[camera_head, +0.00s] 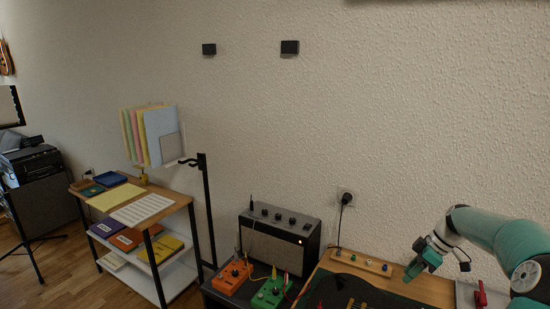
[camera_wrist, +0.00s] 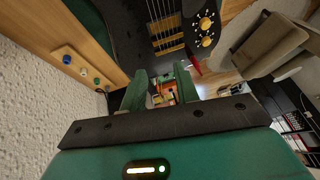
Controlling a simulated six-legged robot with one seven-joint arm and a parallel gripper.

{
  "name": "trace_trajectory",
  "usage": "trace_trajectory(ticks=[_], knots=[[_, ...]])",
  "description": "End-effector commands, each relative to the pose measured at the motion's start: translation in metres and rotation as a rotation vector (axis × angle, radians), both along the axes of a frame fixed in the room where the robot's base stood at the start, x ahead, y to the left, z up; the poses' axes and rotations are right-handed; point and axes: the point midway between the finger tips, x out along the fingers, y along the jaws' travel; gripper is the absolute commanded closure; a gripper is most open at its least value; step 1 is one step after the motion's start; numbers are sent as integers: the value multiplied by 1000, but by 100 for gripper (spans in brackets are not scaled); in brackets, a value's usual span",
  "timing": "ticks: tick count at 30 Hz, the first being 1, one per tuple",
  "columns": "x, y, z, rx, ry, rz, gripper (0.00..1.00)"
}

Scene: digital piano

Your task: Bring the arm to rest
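My gripper (camera_head: 412,272) is at the end of my teal arm, at the right of the head view, above the wooden workbench (camera_head: 428,289). In the wrist view its two green fingers (camera_wrist: 160,88) stand apart with a gap between them, and nothing is held. A dark guitar (camera_wrist: 125,35) with strings and gold knobs lies beyond the fingers. A black shape on the bench in the head view (camera_head: 345,291) appears to be part of it.
A wooden strip with coloured knobs (camera_head: 360,262) sits at the bench's back, near the wall. A black amplifier (camera_head: 280,237), an orange pedal (camera_head: 232,277) and a green pedal (camera_head: 271,294) stand left of it. A shelf cart (camera_head: 150,214) is farther left. Air above the bench looks clear.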

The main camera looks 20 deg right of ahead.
Motion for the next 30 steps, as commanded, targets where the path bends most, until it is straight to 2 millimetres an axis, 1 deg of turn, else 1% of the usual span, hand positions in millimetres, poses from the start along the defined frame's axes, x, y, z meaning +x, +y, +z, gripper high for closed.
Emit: trace_trajectory(ticks=[1, 2, 3, 5, 6, 8, 9, 13, 15, 17, 21, 24, 26, 27, 30], knots=[[11, 26, 12, -34, 39, 4, 69], [15, 39, 17, -51, 62, -3, 69], [20, 58, 23, -73, 90, -14, 69], [27, 84, 34, -111, 124, -33, 69], [29, 102, 41, -136, 145, -46, 69], [31, 127, 51, -174, 168, -72, 69], [31, 145, 57, -199, 181, -90, 69], [26, 197, 79, -275, 201, -156, 69], [20, 223, 89, -311, 200, -198, 69], [13, 245, 98, -339, 193, -235, 69], [-9, 291, 116, -382, 158, -325, 69], [-28, 321, 127, -393, 119, -393, 69], [-41, 337, 132, -391, 92, -434, 69], [-50, 347, 135, -386, 73, -458, 69], [-73, 370, 140, -360, 25, -524, 69]])
